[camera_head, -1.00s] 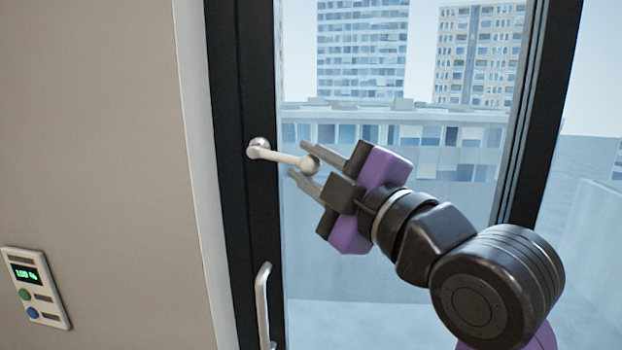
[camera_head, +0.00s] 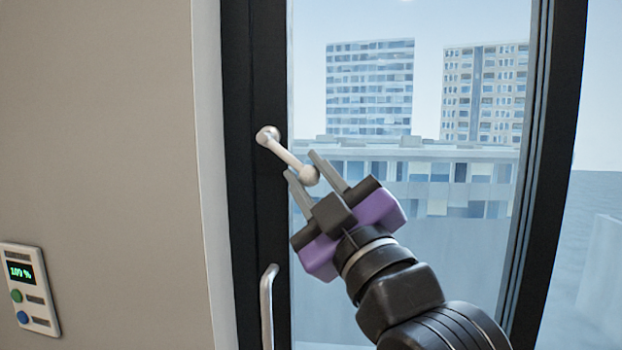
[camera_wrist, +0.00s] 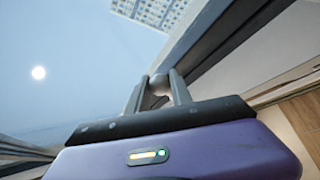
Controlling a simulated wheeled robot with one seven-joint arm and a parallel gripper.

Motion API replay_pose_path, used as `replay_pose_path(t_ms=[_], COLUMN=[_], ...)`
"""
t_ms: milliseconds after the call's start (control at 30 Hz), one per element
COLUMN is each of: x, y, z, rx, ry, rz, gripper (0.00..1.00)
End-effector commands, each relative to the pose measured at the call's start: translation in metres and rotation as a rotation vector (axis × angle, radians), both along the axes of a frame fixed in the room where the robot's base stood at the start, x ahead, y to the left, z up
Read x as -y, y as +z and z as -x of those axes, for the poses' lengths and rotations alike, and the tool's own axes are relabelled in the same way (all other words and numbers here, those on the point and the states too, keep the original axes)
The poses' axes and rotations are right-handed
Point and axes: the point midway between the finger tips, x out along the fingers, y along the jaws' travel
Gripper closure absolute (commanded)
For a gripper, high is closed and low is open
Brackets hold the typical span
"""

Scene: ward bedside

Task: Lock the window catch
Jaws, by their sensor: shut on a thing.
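The window catch (camera_head: 287,152) is a pale lever with a round pivot on the dark window frame and a ball knob at its free end. It slopes down to the right from its pivot. My gripper (camera_head: 304,172) is shut on the catch at its knob end, one finger on each side. In the wrist view the knob (camera_wrist: 159,84) sits between the two fingers of my gripper (camera_wrist: 159,88). The rest of the lever is hidden there.
A vertical pull handle (camera_head: 267,305) is on the dark window frame (camera_head: 257,220) below the catch. A wall panel (camera_head: 30,288) with a green display and two buttons is at the lower left. Buildings show beyond the glass.

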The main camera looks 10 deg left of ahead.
Motion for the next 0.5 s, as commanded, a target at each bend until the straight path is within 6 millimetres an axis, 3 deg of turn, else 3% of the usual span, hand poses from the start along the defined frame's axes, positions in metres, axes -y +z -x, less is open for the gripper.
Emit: replay_pose_path(t_ms=[267, 300, 367, 500], x=[-0.0001, -0.0001, -0.0001, 0.0], y=[0.0002, 0.0002, 0.0002, 0.0001], z=[-0.0001, -0.0001, -0.0001, -0.0001], rx=[0.0, 0.0, 0.0, 0.0], ry=[0.0, 0.0, 0.0, 0.0], rz=[0.0, 0.0, 0.0, 0.001], gripper=[1.0, 0.66, 0.54, 0.52])
